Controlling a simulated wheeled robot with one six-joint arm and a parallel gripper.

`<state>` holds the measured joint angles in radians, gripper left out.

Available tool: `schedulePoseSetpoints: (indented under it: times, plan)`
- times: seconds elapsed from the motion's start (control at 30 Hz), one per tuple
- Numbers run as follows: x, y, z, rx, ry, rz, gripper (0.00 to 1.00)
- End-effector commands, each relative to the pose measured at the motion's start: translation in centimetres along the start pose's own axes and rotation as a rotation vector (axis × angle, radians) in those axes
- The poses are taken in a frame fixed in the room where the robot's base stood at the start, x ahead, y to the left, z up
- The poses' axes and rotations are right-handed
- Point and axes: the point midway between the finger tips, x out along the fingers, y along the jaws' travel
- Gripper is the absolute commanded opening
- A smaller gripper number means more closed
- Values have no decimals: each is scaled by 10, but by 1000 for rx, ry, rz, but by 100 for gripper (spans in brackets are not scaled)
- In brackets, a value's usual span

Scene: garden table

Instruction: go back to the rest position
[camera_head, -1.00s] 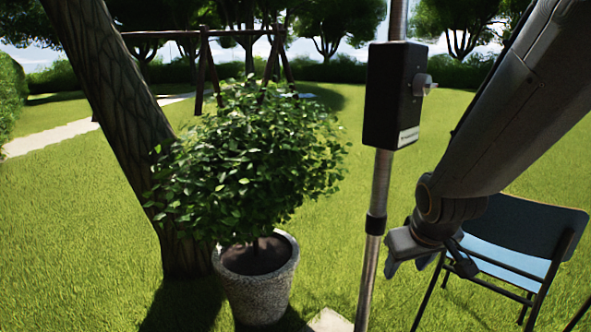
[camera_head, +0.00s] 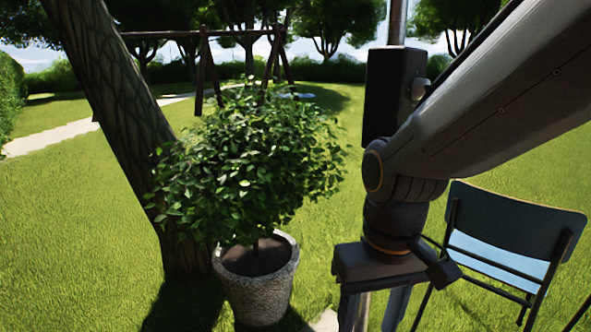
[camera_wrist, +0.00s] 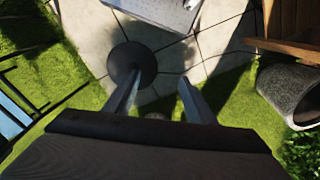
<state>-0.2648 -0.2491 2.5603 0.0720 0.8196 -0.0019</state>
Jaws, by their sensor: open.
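My gripper (camera_head: 376,312) hangs pointing down at the lower right of the head view, in front of the metal pole. Its two fingers are apart with nothing between them. In the wrist view my gripper (camera_wrist: 155,97) also shows open and empty, above paving slabs and grass. A black box (camera_head: 388,92) with a knob on its right side is mounted on the pole (camera_head: 397,22). My arm hides part of the box and most of the pole below it.
A potted bush (camera_head: 258,285) stands left of my gripper, beside a leaning tree trunk (camera_head: 125,130). The wrist view shows a round dark base (camera_wrist: 132,62) on paving and a pale surface (camera_wrist: 165,10) at the top.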

Motion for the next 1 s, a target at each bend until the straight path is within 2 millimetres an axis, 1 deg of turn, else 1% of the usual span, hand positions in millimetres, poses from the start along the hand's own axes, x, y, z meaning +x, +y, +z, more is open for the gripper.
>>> schedulePoseSetpoints:
  times: [0.03,0.2,0.37,0.8,1.0]
  plan:
    - [-6,2,1,8,0,2,50]
    - [-16,10,1,34,0,9,50]
    - [-30,21,2,68,-1,16,50]
    - [-76,61,13,187,-4,42,50]
    - [-86,73,17,218,-3,48,50]
